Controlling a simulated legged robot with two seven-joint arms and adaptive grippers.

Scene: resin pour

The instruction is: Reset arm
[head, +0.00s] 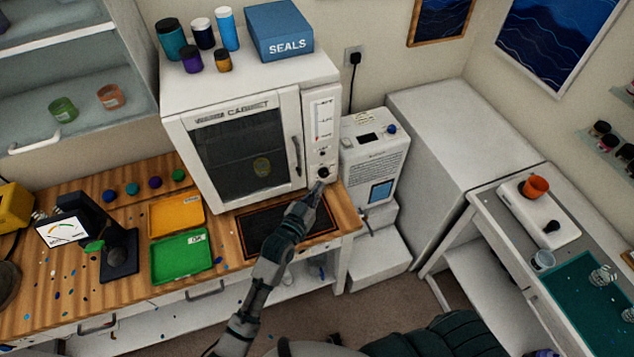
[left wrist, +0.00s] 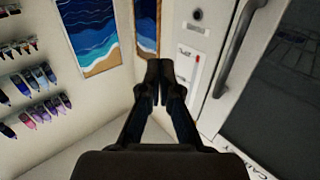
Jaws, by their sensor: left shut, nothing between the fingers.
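My left gripper (head: 318,187) is at the front of the white warming cabinet (head: 180,88), close below the dark knob (head: 323,172) on its control panel. I cannot tell whether it touches the panel. In the left wrist view the two dark fingers of my left gripper (left wrist: 160,72) are together, with nothing between them. My left arm reaches up from the bottom of the head view over the front of the bench. The cabinet door (head: 240,152) is shut, with a round item dimly visible behind its glass. My right gripper is in neither view.
A black mat (head: 250,236) lies below the cabinet. A white machine (head: 375,150) stands right of the cabinet. Jars and a blue SEALS box (head: 278,32) sit on top.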

